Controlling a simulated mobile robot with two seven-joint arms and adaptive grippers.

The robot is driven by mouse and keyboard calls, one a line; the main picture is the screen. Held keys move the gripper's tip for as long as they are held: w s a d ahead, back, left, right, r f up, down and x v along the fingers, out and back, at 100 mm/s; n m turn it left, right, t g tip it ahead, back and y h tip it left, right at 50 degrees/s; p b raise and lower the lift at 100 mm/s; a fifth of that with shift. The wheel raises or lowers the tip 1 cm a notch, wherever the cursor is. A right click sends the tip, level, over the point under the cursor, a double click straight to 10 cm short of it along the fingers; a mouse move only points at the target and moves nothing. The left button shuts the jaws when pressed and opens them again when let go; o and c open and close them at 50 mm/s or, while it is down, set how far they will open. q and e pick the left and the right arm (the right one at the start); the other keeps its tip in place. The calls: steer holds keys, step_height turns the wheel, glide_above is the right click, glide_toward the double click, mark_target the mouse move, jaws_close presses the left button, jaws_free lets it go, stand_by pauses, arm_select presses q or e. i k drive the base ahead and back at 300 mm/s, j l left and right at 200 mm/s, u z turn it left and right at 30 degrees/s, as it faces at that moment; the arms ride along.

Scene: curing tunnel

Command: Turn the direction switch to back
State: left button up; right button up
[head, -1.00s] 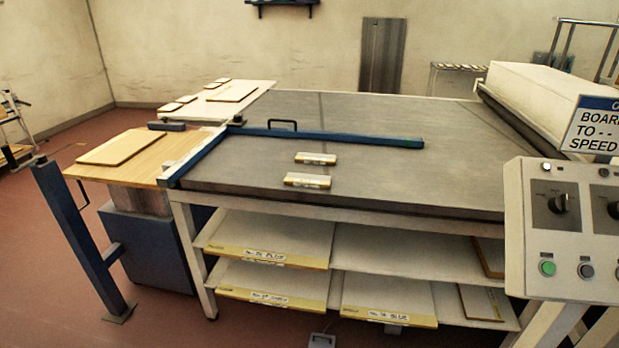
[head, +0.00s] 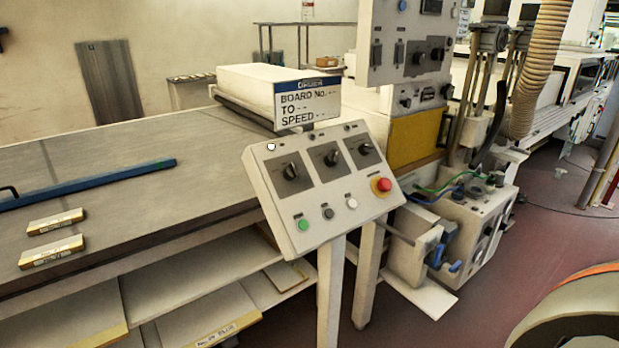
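A tilted grey control panel (head: 293,218) stands on a post in the middle of the head view. It carries three black rotary switches in a row: a left one (head: 291,171), a middle one (head: 331,157) and a right one (head: 365,148). Their labels are too small to read, so I cannot tell which is the direction switch or how it is set. Below them are a green button (head: 303,224), a dark button (head: 328,213), a white button (head: 351,203) and a red emergency stop (head: 382,186). Neither of my grippers shows.
A long grey table (head: 120,205) with a blue bar (head: 90,183) lies left of the panel. A sign (head: 307,100) stands behind it. A taller cabinet (head: 412,50) and a machine box (head: 470,220) stand right. A rounded object (head: 575,315) fills the lower right corner.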

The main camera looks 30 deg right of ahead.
mark_target(331, 160)
steer(key=z, duration=1.15)
